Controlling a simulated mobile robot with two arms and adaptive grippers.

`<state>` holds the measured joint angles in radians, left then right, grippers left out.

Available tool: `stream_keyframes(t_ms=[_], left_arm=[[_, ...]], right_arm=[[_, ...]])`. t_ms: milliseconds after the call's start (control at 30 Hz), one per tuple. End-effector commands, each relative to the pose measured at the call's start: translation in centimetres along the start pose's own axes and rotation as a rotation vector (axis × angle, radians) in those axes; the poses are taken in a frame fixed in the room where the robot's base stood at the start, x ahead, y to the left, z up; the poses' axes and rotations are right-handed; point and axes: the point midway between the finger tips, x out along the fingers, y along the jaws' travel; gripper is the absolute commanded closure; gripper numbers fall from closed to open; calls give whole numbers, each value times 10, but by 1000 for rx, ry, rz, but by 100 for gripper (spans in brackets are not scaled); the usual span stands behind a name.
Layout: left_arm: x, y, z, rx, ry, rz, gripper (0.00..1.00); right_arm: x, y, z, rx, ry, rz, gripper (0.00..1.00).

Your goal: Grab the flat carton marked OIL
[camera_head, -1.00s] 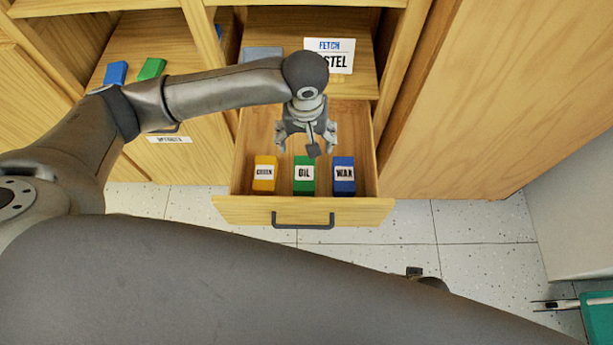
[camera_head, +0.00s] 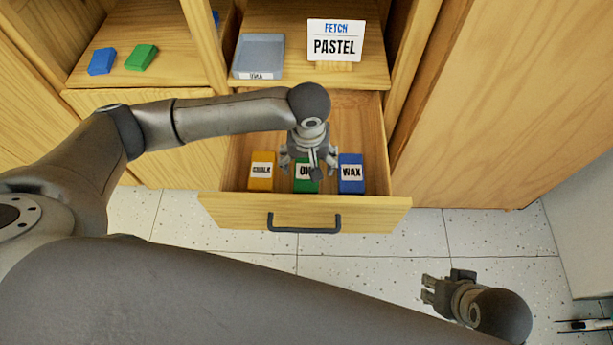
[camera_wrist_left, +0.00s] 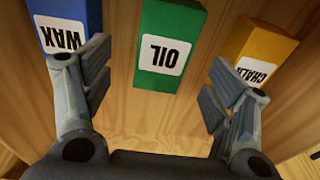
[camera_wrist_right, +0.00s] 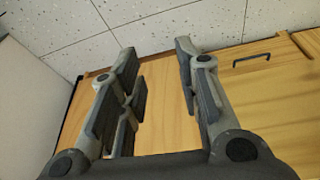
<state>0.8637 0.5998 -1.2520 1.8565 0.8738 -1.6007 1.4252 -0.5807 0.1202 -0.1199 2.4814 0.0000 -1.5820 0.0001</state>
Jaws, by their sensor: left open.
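The green OIL carton (camera_head: 307,178) lies in the open drawer between the two other cartons, its label partly hidden by my left gripper in the head view. In the left wrist view the OIL carton (camera_wrist_left: 168,48) shows whole in label, ahead of and between the fingers. My left gripper (camera_head: 309,172) is open and empty, above the drawer at the carton. My right gripper (camera_head: 428,290) is away from the drawer at the lower right; in the right wrist view its fingers (camera_wrist_right: 158,90) stand apart with nothing between them.
The yellow CHALK carton (camera_head: 261,178) and blue WAX carton (camera_head: 351,175) flank the OIL carton. The drawer front (camera_head: 305,212) has a dark handle. Above are a FETCH PASTEL sign (camera_head: 335,42), a grey tray (camera_head: 259,55), and blue (camera_head: 102,61) and green (camera_head: 142,57) blocks.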

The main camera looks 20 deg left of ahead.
Motion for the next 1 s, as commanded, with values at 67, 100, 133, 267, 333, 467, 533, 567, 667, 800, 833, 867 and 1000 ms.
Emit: stream_keyframes(t_ms=[67, 100, 133, 267, 333, 467, 533, 567, 667, 800, 833, 867, 1000], left_arm=[[9, 0, 0, 0, 0, 2, 21], [10, 0, 0, 1, 0, 2, 21], [11, 0, 0, 1, 0, 1, 21], [17, -1, 0, 1, 0, 0, 21], [22, -1, 0, 1, 0, 0, 21], [32, -3, 1, 1, 1, 0, 21], [37, -3, 1, 1, 1, 1, 21], [39, -4, 1, 1, 1, 1, 21], [46, -4, 1, 1, 1, 1, 21], [56, -4, 1, 1, 1, 1, 21], [58, -4, 1, 1, 1, 1, 21], [59, -4, 1, 1, 1, 1, 21], [62, -4, 1, 2, 2, 1, 21]], right_arm=[[4, 0, 1, 0, 0, 0, 69], [4, 0, 1, 0, 1, 0, 69], [5, 0, 1, 0, 2, 0, 69], [7, -1, -10, -2, 50, -2, 69], [10, -3, -22, -4, 103, -5, 69], [11, -6, -49, -7, 221, -10, 69], [10, -8, -63, -9, 284, -14, 69], [10, -8, -69, -10, 312, -16, 69], [7, -11, -88, -12, 402, -21, 69], [0, -14, -111, -15, 514, -27, 69], [-2, -15, -115, -15, 534, -28, 69], [-3, -15, -118, -15, 549, -29, 69], [-7, -16, -128, -16, 596, -31, 69]])
